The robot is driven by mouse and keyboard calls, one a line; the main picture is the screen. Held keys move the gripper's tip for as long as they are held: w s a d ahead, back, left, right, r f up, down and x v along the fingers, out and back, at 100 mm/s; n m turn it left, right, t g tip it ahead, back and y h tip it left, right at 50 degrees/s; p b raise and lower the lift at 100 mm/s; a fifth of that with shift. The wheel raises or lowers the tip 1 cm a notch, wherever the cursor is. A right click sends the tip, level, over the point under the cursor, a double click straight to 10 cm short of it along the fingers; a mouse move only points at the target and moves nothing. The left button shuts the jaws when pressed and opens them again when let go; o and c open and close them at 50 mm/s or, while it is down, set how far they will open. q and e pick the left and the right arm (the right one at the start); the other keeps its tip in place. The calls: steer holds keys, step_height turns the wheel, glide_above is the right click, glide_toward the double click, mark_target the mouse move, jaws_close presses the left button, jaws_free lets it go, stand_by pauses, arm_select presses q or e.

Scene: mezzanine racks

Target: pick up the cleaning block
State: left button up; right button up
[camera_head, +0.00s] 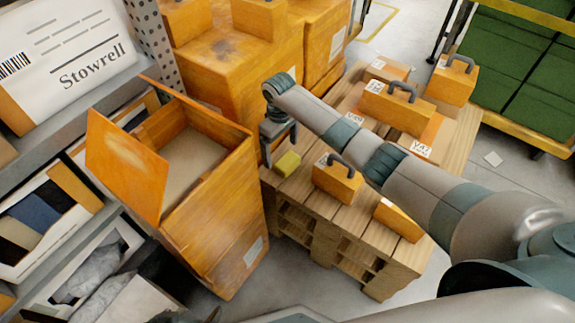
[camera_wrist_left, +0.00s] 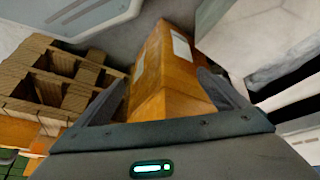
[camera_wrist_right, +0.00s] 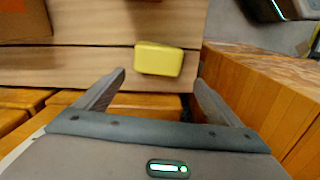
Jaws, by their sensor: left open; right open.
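The cleaning block (camera_head: 288,165) is a small yellow block with rounded edges. It lies on the wooden pallet top, near its left edge. In the right wrist view the block (camera_wrist_right: 159,59) lies just beyond the fingertips, in line with the gap between them. My right gripper (camera_head: 278,146) is over that edge of the pallet, close to the block, open and empty; its open fingers also show in the right wrist view (camera_wrist_right: 159,78). My left gripper (camera_wrist_left: 164,85) is open and empty in the left wrist view, with an orange box beyond its fingers.
A tall open orange carton (camera_head: 215,215) stands left of the pallet (camera_head: 350,215), close to my right gripper. An orange case with a dark handle (camera_head: 337,182) sits right of the block. Stacked orange boxes (camera_head: 235,80) rise behind. A shelf rack (camera_head: 55,125) is at left.

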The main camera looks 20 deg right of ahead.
mark_target(284, 158)
arm_select(q)
steer(key=shift+w+a+r, duration=0.1)
steer(key=shift+w, duration=0.05)
arm_select(e)
steer(key=shift+f, duration=0.1)
steer(key=shift+f, duration=0.1)
steer(key=shift+d+f, duration=0.1)
steer(key=shift+f, duration=0.25)
steer(key=f, duration=0.1)
steer(key=f+b, duration=0.1)
steer(key=f, duration=0.1)
steer(key=shift+s+d, duration=0.1)
steer(key=shift+d, duration=0.25)
steer(key=shift+f, duration=0.65)
arm_select(q)
steer(key=shift+w+d+t, duration=0.5)
steer(key=shift+d, duration=0.1)
steer(key=shift+s, duration=0.1)
arm_select(e)
steer(key=c, duration=1.2)
steer(key=shift+o, duration=0.2)
steer(key=shift+r, duration=0.1)
